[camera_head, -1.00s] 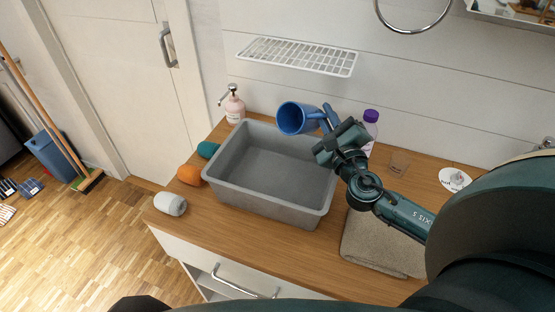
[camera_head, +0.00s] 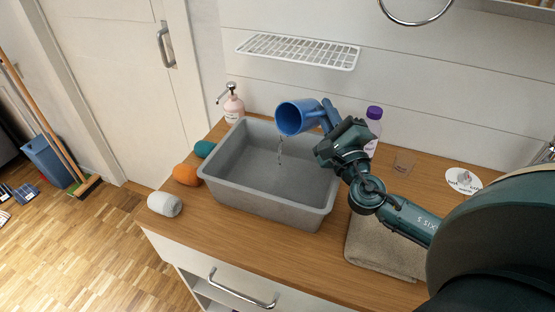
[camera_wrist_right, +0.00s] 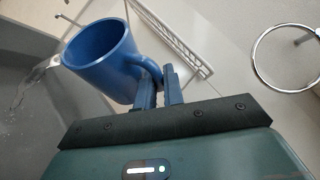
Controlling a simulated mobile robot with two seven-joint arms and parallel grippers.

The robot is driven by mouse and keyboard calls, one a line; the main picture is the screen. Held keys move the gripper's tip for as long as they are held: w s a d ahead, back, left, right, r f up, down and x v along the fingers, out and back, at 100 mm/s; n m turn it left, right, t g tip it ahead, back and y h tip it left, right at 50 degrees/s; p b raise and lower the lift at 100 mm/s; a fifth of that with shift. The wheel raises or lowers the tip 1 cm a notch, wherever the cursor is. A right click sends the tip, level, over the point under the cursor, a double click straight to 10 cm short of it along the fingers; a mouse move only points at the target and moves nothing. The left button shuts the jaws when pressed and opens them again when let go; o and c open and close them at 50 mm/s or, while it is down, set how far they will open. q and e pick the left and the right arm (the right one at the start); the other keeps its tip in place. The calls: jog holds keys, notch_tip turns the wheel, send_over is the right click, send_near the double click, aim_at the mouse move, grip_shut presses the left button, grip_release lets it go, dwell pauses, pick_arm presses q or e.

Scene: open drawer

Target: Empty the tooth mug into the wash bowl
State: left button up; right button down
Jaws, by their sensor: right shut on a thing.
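The blue tooth mug (camera_head: 291,118) is tipped over the grey wash bowl (camera_head: 250,195), its mouth facing left and down. A thin stream of clear liquid (camera_head: 280,152) falls from its lip into the bowl. My right gripper (camera_head: 328,126) is shut on the mug's handle, above the bowl's back right side. In the right wrist view the mug (camera_wrist_right: 103,58) shows with its handle between the fingers (camera_wrist_right: 160,92), and liquid (camera_wrist_right: 38,75) leaves its rim. The inside bottom of the mug is hidden. My left gripper is not in view.
A wire shelf (camera_head: 298,52) hangs above.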

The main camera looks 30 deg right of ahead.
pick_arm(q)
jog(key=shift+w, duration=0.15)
pick_arm(e)
jog(key=shift+s+a+r, duration=0.1)
jog(key=shift+a+r, duration=0.05)
pick_arm(q)
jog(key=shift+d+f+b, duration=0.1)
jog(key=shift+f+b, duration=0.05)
jog(key=shift+b, duration=0.45)
pick_arm(e)
jog(key=shift+s+a+r+n+t, duration=0.1)
jog(key=shift+a+n+t, duration=0.25)
jog(key=shift+n, duration=0.25)
pick_arm(q)
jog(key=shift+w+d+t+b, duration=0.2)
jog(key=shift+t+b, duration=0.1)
jog(key=shift+b, duration=0.15)
pick_arm(e)
jog(key=shift+s+a+r+n+t+y, duration=0.2)
jog(key=shift+a+r+n+t+y, duration=0.1)
jog(key=shift+a+n, duration=0.1)
jog(key=shift+d, duration=0.1)
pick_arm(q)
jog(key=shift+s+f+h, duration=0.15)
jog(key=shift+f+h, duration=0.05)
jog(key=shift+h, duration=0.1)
pick_arm(e)
jog(key=shift+a+r+n+t+y, duration=0.2)
jog(key=shift+n+t+y, duration=0.15)
jog(key=shift+n+y, duration=0.4)
